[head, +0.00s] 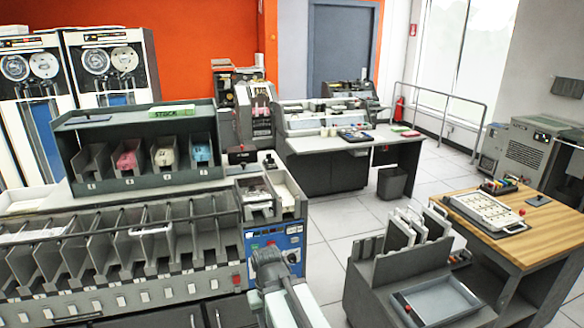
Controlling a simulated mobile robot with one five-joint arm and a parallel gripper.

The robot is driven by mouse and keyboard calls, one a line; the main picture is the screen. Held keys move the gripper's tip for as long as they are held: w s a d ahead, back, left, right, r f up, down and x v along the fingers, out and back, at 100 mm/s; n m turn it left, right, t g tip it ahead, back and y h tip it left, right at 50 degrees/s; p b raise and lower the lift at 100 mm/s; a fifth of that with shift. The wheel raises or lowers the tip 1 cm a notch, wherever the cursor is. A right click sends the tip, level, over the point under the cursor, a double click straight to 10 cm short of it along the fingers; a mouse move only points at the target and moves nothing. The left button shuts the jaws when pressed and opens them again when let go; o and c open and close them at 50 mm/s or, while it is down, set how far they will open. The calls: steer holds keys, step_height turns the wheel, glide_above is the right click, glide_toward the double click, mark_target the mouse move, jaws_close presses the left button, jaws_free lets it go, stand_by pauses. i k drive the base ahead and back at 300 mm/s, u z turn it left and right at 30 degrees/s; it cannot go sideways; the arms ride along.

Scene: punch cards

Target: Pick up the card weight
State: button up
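I cannot single out the card weight for certain. A small dark block (258,196) lies in the left bay of the feed unit at the right end of the grey sorter (275,215), and it may be the weight. Another dark piece with a red spot (242,155) stands on the ledge behind it. My arm reaches up from the bottom centre, and its grey end, my gripper (268,258), is in front of the sorter's blue control panel. It is apart from the dark block, lower in the picture. Its fingers cannot be made out.
A dark rack (140,184) with pink, cream and blue card stacks stands on the sorter. A grey cart (385,270) with upright boards and a tray is at right, beside a wooden table (550,230). A desk (400,150) and bin (392,184) stand behind. Tiled floor between is clear.

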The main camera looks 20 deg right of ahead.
mark_target(243, 170)
steer(key=z, duration=0.2)
steer(key=i, duration=1)
steer(key=u, duration=0.05)
